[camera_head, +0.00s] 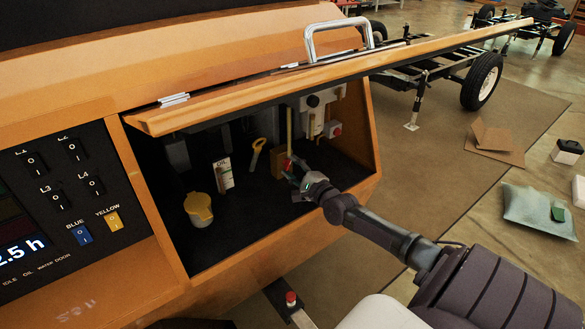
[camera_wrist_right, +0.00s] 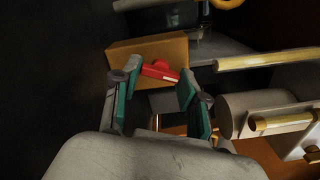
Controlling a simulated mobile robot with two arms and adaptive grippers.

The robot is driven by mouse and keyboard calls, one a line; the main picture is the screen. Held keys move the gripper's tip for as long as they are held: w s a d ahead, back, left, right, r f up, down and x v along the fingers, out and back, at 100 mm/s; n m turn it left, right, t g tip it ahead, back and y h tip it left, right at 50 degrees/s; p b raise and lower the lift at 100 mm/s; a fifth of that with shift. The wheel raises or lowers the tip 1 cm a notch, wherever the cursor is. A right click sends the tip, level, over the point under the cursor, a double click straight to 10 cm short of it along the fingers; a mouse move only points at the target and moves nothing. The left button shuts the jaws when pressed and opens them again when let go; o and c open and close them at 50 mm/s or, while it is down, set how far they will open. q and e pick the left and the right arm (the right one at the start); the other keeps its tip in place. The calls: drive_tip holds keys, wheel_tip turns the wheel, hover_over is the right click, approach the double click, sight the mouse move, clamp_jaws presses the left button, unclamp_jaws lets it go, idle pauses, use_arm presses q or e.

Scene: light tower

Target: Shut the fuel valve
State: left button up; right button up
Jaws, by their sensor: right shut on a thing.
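The fuel valve has a red lever (camera_head: 288,164), inside the open compartment of the orange light tower, near a tan block (camera_head: 277,163). In the wrist view the red lever (camera_wrist_right: 160,71) lies slightly tilted across the gap between my fingertips, in front of the tan block (camera_wrist_right: 178,46). My right gripper (camera_head: 293,172) reaches into the compartment from the right and is shut on the lever; its green-padded fingers (camera_wrist_right: 156,88) are on either side of it. The gripper partly hides the valve in the head view. My left gripper is not in view.
The raised orange door (camera_head: 330,70) hangs over the compartment. Inside are a yellow cap (camera_head: 198,207), a yellow dipstick ring (camera_head: 258,146) and a yellow pipe (camera_head: 289,130). A control panel (camera_head: 60,190) is at left. A yellow pipe (camera_wrist_right: 265,58) runs right of the fingers.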

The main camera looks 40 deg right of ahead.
drive_tip(key=n, duration=0.5)
idle(0.8)
drive_tip(key=o, duration=1.1)
drive_tip(key=shift+o, duration=0.2)
drive_tip(key=shift+p, duration=0.3)
drive_tip(key=s, duration=0.5)
drive_tip(key=s+a, duration=0.1)
drive_tip(key=s, duration=0.1)
drive_tip(key=shift+s, duration=0.25)
